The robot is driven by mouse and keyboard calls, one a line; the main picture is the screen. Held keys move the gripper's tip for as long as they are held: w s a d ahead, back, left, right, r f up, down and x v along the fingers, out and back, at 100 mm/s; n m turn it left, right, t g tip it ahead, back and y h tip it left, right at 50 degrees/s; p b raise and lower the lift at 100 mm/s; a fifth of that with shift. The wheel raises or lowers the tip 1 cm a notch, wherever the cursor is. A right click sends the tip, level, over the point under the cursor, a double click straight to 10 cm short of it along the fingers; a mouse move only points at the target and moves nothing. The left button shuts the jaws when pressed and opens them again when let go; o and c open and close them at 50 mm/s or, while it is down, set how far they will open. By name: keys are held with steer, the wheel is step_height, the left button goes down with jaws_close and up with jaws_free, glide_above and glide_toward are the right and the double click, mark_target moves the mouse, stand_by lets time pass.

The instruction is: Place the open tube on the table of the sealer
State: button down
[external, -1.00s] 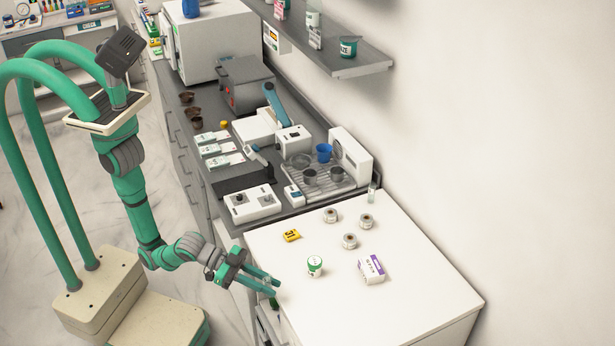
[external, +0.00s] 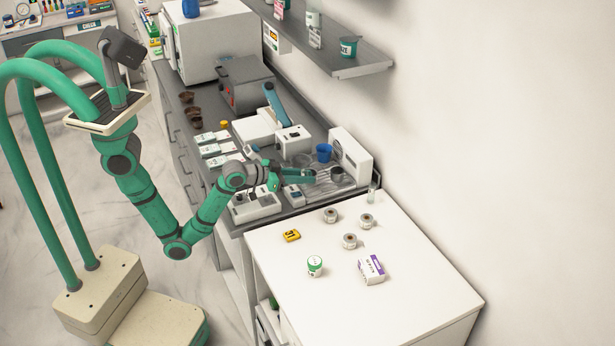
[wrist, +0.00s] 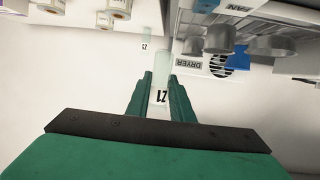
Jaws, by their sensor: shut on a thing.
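My gripper (external: 308,177) is above the grey counter, in front of the white drip-tray machine. In the wrist view its green fingers (wrist: 160,88) are shut on a clear, pale tube (wrist: 161,66) with a dark number label. The tube cannot be made out clearly in the external view, and I cannot tell whether its end is open. A second clear tube (external: 372,193) stands by the back edge of the white tabletop; it also shows in the wrist view (wrist: 147,38). A white device with a blue lever (external: 276,104) stands farther back; no label shows whether it is the sealer.
The white machine (external: 351,153) with cups on its tray stands just beyond my gripper; the wrist view shows a DRYER label (wrist: 190,64). A small white device (external: 292,139) is close by. The white tabletop (external: 400,290) holds rolls (external: 349,241), a jar (external: 315,266) and a box (external: 371,269).

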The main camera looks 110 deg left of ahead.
steer(key=s+a+r+n+g+y, duration=0.1)
steer(key=s+a+r+n, duration=0.1)
steer(key=s+a, duration=0.65)
steer(key=s+a+r+n+g+y, duration=0.1)
steer(key=s+a+r+g, duration=0.15)
steer(key=s+a, duration=0.6)
steer(key=s+a+r+n+g+y, duration=0.1)
steer(key=s+a+r, duration=0.15)
steer(key=s, duration=0.75)
steer(key=s+a+r+n+y, duration=0.15)
steer(key=s+a, duration=0.25)
steer(key=s, duration=0.5)
glide_above(264, 129)
steer(key=shift+m+h, duration=0.35)
steer(key=shift+h, duration=0.1)
steer(key=f, duration=0.5)
steer(key=d+f, duration=0.1)
steer(key=f, duration=0.2)
steer(key=shift+f, duration=0.1)
steer(key=shift+a+f, duration=0.2)
steer(key=shift+w+a+f, duration=0.1)
steer(key=shift+a+f, duration=0.05)
steer(key=shift+f, duration=0.8)
steer(key=shift+a+f, duration=0.15)
steer(key=shift+f, duration=0.75)
steer(key=shift+f, duration=0.2)
steer(key=c, duration=1.6)
jaws_free()
